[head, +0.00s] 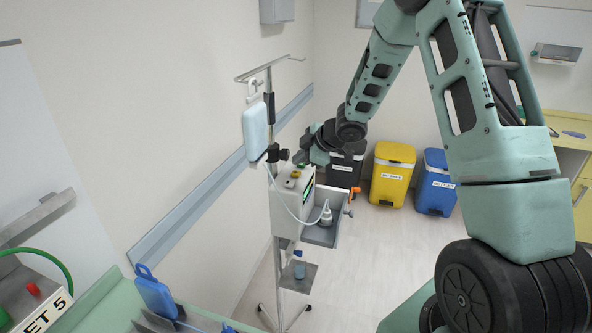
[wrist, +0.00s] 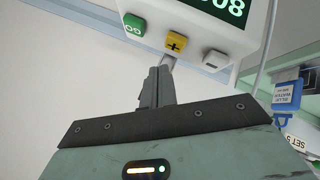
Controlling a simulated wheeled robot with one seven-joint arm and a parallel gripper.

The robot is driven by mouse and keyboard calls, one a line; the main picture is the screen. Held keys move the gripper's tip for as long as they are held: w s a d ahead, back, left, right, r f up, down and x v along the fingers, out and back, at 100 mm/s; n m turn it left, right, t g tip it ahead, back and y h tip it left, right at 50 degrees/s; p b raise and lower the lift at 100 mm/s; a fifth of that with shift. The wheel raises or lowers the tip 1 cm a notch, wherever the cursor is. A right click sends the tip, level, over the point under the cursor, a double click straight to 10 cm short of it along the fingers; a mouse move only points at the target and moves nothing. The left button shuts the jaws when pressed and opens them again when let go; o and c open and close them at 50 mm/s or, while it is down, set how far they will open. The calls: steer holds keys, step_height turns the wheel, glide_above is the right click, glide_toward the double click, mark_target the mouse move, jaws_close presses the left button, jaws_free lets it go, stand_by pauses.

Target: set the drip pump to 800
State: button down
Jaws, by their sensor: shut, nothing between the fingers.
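The drip pump (head: 285,213) is a white box on the drip stand in the head view. In the wrist view its casing (wrist: 225,30) is at the top, seen upside down. It carries a green GO button (wrist: 134,24), a yellow plus button (wrist: 175,43) and a whitish button (wrist: 215,60). The display (wrist: 228,8) is cut by the frame edge; its green digits appear to read 800. My gripper (wrist: 160,72) is shut and empty, its tips just below the plus button; I cannot tell whether they touch it. In the head view my gripper (head: 306,158) is above the pump.
A blue-white drip bag (head: 255,130) hangs on the stand beside my gripper. A tube runs down to a grey tray (head: 322,235) with a white bottle (head: 326,214). Yellow (head: 391,178) and blue (head: 436,186) bins stand behind. A green-edged counter is at the lower left.

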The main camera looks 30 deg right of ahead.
mark_target(299, 174)
steer(key=shift+r+p, duration=1.75)
steer(key=shift+r, duration=0.25)
steer(key=shift+f, duration=0.1)
